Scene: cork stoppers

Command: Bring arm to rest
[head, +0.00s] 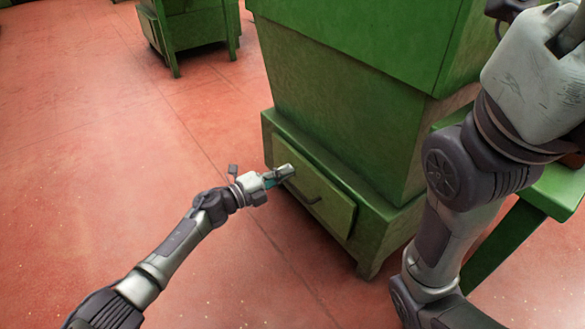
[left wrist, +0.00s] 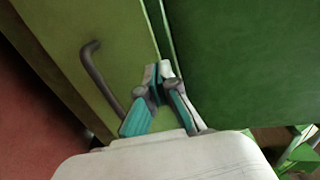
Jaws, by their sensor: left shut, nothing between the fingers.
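My left arm reaches in from the left in the head view. Its gripper (head: 281,174) is shut and empty, close in front of the green cabinet's drawer front (head: 322,196). In the left wrist view the gripper (left wrist: 159,72) has its fingertips together near the edge of the drawer front (left wrist: 110,40). I cannot tell whether they touch it. My right arm stands raised at the right of the head view; its fingers are out of the picture.
A green table (head: 548,190) is at right. Another green piece of furniture (head: 195,28) stands behind. Red floor at left is clear.

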